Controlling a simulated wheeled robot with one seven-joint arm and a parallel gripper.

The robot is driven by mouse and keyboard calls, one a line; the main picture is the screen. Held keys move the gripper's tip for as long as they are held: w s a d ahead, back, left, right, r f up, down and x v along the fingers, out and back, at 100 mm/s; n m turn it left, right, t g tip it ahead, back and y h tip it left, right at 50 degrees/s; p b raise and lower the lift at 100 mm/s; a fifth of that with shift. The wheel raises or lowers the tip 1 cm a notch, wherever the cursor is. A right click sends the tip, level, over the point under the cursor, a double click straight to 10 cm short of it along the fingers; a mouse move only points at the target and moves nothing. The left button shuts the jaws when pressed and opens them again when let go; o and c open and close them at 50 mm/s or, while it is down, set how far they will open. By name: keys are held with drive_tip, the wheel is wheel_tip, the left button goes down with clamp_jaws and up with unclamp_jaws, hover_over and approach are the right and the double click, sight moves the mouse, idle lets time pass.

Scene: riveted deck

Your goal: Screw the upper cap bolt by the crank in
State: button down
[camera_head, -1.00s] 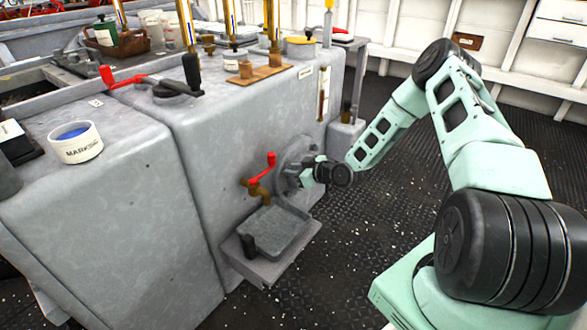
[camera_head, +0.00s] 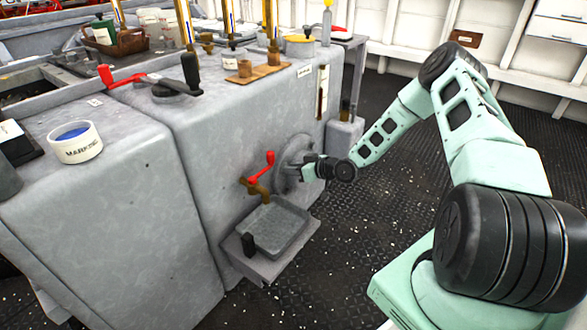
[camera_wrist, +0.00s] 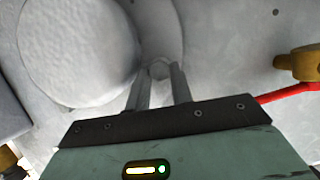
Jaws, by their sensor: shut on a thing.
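A round grey cap (camera_head: 290,162) sits on the side face of the grey casing, and it shows close up in the wrist view (camera_wrist: 75,50). A small grey bolt head (camera_wrist: 159,69) shows at the cap's flange in the wrist view. My gripper (camera_wrist: 160,75) is shut on this bolt, one finger on each side. In the head view my gripper (camera_head: 299,172) is against the cap, and the bolt is hidden there. How deep the bolt sits cannot be seen.
A brass tap with a red handle (camera_head: 264,167) is left of my gripper, above a grey drip tray (camera_head: 268,232). A red-handled lever (camera_head: 120,82) and a white tub (camera_head: 75,142) are on top of the casing. The deck right of the casing is free up to my arm.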

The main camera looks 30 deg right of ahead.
drive_tip(key=c, duration=1.2)
unclamp_jaws()
drive_tip(key=shift+s, duration=0.1)
drive_tip(key=shift+d, duration=0.1)
